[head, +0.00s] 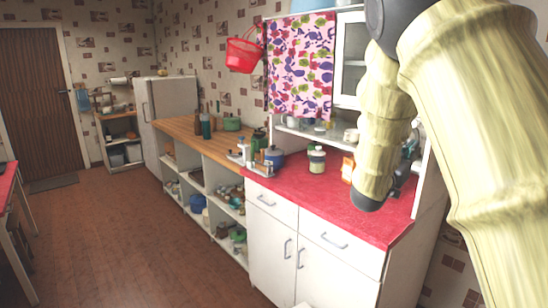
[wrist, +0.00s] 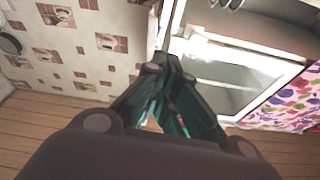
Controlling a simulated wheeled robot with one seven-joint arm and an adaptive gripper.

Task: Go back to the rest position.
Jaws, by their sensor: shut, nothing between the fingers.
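My gripper (wrist: 152,70) shows in the wrist view, with its dark fingers brought together at the tips and nothing held. In the head view my arm fills the right side, raised in front of the red counter (head: 300,187). The gripper itself is mostly hidden behind the arm there. Beyond the fingertips, the wrist view shows patterned wallpaper (wrist: 75,45), a white-framed glass cabinet door (wrist: 225,85) and the edge of a colourful patterned cloth (wrist: 290,105).
A lidded jar (head: 316,162) and a blue pot (head: 274,157) stand on the red counter. A wooden counter (head: 180,138) with bottles and a green pot (head: 232,124) continues to the left. A red basket (head: 243,55) hangs above. The brown floor (head: 120,235) is open at left centre.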

